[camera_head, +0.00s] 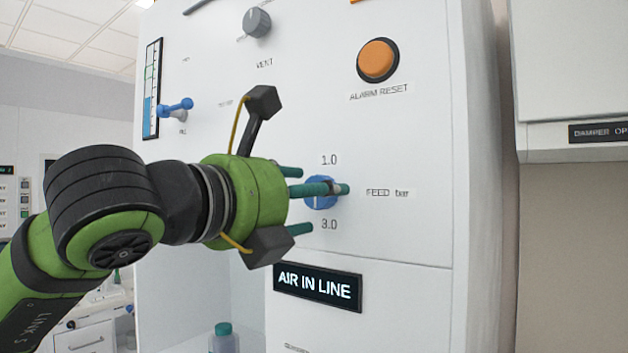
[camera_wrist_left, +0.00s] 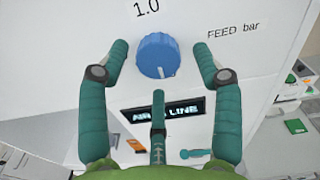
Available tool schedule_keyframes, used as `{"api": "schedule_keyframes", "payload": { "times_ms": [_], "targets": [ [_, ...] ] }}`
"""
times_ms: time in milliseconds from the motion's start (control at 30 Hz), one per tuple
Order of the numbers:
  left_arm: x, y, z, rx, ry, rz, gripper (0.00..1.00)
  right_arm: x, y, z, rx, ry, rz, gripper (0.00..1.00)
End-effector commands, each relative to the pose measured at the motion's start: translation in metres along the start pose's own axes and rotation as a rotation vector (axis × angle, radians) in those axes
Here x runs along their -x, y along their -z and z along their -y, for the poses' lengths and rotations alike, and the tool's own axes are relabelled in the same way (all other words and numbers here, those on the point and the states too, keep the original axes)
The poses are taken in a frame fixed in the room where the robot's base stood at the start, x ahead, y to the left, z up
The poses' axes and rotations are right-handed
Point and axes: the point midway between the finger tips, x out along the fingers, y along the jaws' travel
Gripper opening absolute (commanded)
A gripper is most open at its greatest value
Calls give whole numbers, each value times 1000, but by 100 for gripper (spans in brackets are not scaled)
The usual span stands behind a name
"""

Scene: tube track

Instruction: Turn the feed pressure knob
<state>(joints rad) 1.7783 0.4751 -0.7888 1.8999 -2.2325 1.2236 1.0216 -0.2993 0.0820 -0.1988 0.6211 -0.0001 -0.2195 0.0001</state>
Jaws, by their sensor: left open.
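The feed pressure knob is a blue ribbed dial (camera_head: 321,193) on the white panel, between the marks 1.0 and 3.0 and left of the label FEED bar. In the left wrist view the knob (camera_wrist_left: 157,56) sits between the fingertips, with a visible gap on each side. My left gripper (camera_head: 325,190) is in front of it, its teal fingers partly covering the knob. In the wrist view the left gripper (camera_wrist_left: 160,70) is open, with two fingers flanking the knob and a third below it. My right gripper is in neither view.
Above on the panel are a grey VENT knob (camera_head: 257,22), an orange ALARM RESET button (camera_head: 378,60) and a small blue lever (camera_head: 176,106). A lit AIR IN LINE sign (camera_head: 318,287) is below the knob. A teal-capped bottle (camera_head: 223,340) stands at the bottom.

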Motion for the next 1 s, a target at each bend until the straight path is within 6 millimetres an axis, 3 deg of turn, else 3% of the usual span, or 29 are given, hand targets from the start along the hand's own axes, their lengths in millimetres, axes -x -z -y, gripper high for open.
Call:
{"api": "schedule_keyframes", "payload": {
  "times_ms": [133, 433, 467, 567, 600, 1000],
  "targets": [
    [-13, -2, 1, 0, 2, 0, 66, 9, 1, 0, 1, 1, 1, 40],
    [-16, 1, 0, 0, 2, 0, 66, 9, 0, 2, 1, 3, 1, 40],
    [-16, 1, 0, 0, 2, 0, 57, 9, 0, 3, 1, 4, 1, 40],
    [-16, 1, 0, 0, 2, 0, 18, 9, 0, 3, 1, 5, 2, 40],
    [-16, 1, 1, 0, 3, -1, 12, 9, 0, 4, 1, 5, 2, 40],
    [-17, 5, 1, -42, 4, -6, 12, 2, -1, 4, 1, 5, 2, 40]
  ]
}}
